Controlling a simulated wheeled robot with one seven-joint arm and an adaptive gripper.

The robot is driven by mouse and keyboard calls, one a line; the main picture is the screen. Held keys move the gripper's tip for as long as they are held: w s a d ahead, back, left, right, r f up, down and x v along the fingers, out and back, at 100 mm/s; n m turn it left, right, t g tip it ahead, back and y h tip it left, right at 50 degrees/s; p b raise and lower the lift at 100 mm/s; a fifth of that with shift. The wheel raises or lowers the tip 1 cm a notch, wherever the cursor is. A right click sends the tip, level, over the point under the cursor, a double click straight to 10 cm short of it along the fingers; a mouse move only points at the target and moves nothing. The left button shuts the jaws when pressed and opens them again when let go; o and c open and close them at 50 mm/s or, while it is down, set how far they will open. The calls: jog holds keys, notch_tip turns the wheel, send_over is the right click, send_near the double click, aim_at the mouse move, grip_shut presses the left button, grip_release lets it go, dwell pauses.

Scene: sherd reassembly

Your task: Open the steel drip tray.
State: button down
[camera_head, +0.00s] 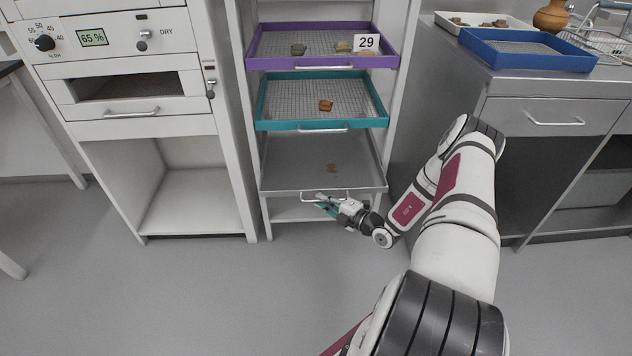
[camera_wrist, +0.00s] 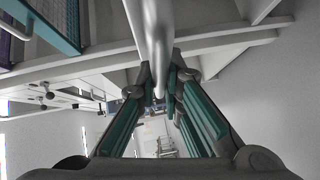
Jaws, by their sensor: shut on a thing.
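The steel drip tray (camera_head: 290,168) is the grey, lowest tray in the tall white rack. The exact contact at the fingertips is partly hidden.
A teal tray (camera_head: 262,108) with a sherd and a purple tray (camera_head: 392,55) with sherds and a "29" card sit above. A white cabinet (camera_head: 227,130) stands left, a steel bench (camera_head: 500,90) right. The floor (camera_head: 200,290) in front is clear.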

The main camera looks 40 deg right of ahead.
jog(key=s+a+p, duration=0.4)
jog(key=s+a, duration=0.5)
jog(key=s, duration=0.4)
jog(key=shift+s, duration=0.3)
jog(key=shift+a, duration=0.1)
jog(key=c, duration=1.7)
grip_release()
jog(key=v, duration=1.2)
